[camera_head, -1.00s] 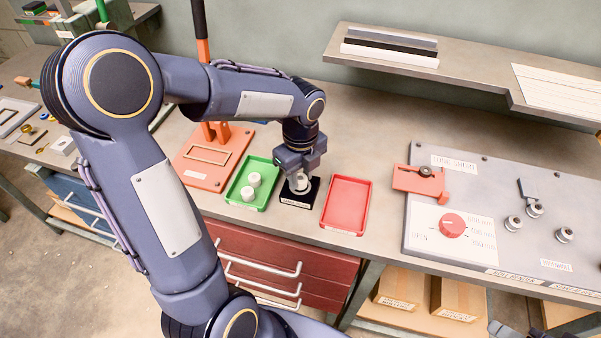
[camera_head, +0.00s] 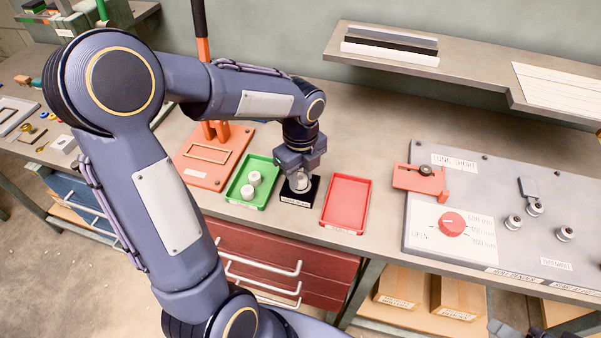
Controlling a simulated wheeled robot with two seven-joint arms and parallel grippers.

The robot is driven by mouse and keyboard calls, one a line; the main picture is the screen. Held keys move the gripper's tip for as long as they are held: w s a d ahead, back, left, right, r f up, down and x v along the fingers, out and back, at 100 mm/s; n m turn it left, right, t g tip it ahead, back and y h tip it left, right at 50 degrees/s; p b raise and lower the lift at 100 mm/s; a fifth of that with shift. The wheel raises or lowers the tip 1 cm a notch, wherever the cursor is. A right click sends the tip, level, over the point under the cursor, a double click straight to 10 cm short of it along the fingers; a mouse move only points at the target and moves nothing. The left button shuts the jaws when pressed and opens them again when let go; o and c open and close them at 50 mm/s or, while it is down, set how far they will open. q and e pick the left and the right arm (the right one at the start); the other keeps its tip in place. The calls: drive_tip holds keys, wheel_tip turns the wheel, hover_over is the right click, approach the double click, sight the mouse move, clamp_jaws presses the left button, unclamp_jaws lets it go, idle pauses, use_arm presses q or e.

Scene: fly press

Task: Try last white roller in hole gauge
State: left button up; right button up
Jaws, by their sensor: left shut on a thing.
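My left gripper (camera_head: 300,178) points down over the black hole gauge (camera_head: 296,198) and is shut on a white roller (camera_head: 300,183). The roller is at the gauge's top; how deep it sits in the hole is hidden by the fingers. The green tray (camera_head: 262,198) left of the gauge holds two white rollers, one farther back (camera_head: 254,178) and one nearer (camera_head: 248,192). The red tray (camera_head: 346,203) right of the gauge is empty.
An orange press plate (camera_head: 203,170) with an upright lever stands left of the green tray. A grey panel (camera_head: 470,175) with a red dial (camera_head: 451,224) and metal posts lies at right. A shelf (camera_head: 440,80) overhangs the back. Bench behind the red tray is clear.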

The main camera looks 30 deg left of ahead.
sight(300, 178)
idle(0.4)
use_arm(q)
drive_tip(key=o, duration=1)
drive_tip(key=shift+r, duration=3.9)
